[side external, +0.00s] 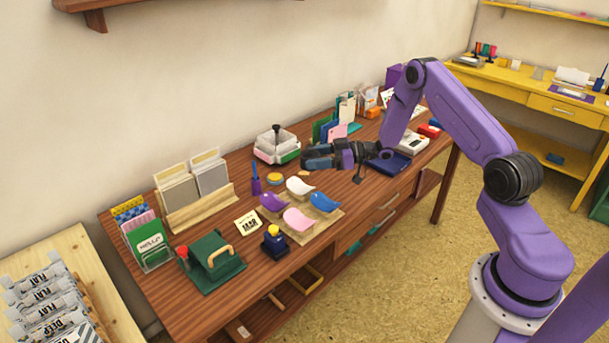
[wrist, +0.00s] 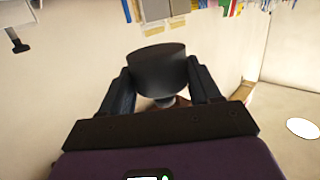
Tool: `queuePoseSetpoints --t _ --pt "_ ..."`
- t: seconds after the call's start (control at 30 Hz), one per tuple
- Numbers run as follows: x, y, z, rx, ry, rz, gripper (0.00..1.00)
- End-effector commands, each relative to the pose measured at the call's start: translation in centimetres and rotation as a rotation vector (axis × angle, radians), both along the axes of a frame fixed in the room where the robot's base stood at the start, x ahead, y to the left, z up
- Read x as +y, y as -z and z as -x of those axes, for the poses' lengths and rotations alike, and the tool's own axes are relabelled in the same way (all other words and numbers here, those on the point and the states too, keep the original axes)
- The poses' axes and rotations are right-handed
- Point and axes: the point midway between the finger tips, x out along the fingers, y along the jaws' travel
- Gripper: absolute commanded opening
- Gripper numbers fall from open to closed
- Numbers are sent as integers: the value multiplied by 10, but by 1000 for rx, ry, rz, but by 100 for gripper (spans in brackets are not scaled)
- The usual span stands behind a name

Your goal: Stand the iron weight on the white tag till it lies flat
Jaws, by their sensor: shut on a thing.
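My gripper (side external: 312,158) is level above the table, its fingers pointing left in the side view. In the wrist view, my gripper (wrist: 163,88) is shut on a dark, round iron weight (wrist: 158,66). In the side view the fingers largely hide the weight. The white tag (side external: 299,186) is bird-shaped and lies on a pale wooden board (side external: 325,222) with purple, blue and pink ones. It looks curved rather than flat. My gripper is above and beyond the white tag, apart from it.
A white tray with a dark-knobbed piece (side external: 276,147) stands behind my gripper. A yellow round pad (side external: 275,179), a purple stamp (side external: 256,182), a small lettered card (side external: 247,223) and a dark blue stamp with a yellow top (side external: 274,243) surround the board. A dark blue inkpad (side external: 390,163) lies right.

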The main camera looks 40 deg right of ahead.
Motion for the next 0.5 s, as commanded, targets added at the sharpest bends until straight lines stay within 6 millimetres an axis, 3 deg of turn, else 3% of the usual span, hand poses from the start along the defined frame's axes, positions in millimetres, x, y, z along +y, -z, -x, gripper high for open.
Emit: queuePoseSetpoints --t 0.5 --pt "-8 49 -46 -7 0 -1 0"
